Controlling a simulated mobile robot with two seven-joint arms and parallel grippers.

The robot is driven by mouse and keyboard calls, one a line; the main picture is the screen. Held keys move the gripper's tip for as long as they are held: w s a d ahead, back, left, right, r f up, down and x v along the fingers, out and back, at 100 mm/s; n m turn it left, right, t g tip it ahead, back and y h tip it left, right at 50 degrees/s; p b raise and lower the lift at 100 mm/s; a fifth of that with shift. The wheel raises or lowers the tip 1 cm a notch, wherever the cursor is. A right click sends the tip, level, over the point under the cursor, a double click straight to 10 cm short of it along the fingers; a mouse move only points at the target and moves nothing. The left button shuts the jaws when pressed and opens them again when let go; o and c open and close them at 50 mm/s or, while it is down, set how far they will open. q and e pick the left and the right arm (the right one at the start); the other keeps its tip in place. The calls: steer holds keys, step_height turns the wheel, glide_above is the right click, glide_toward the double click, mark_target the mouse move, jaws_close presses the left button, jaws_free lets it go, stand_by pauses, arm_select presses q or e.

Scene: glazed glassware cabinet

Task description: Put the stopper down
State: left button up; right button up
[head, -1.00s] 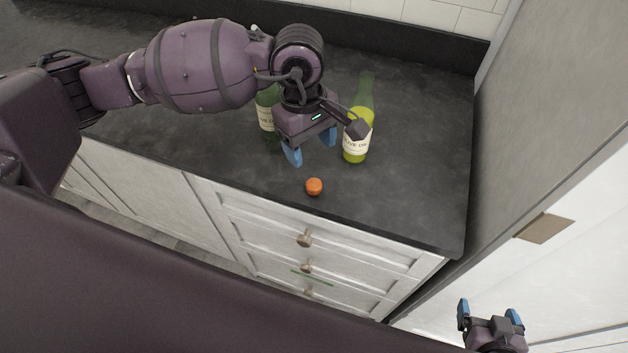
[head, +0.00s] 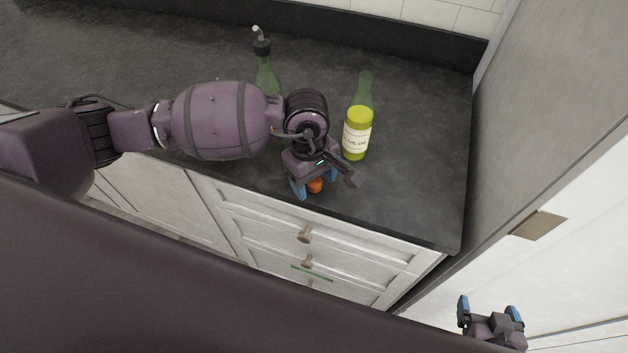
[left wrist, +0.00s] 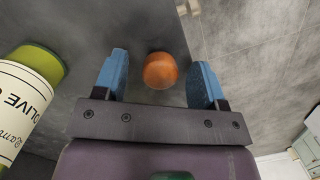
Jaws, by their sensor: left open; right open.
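The orange stopper (head: 315,186) sits on the dark countertop near its front edge. My left gripper (head: 314,190) is just above it, with its blue fingers apart and partly hiding it. In the left wrist view the stopper (left wrist: 160,70) lies between the open fingertips (left wrist: 163,80), with a gap on each side. A green bottle with an olive-oil label (head: 357,132) stands on the counter to the right of the left gripper, and its mouth looks open. My right gripper (head: 491,308) is open and empty at the lower right, away from the counter.
Another green bottle with a dark pourer (head: 265,72) stands further back, partly behind my left arm. White drawers with knobs (head: 305,236) are below the counter edge. A tall panel (head: 540,120) bounds the counter on the right.

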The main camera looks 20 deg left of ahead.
arm_select(q)
steer(key=shift+d+f, duration=0.1)
steer(key=shift+f, duration=0.45)
steer(key=c, duration=1.1)
steer(key=shift+o, duration=0.2)
steer(key=shift+r, duration=0.1)
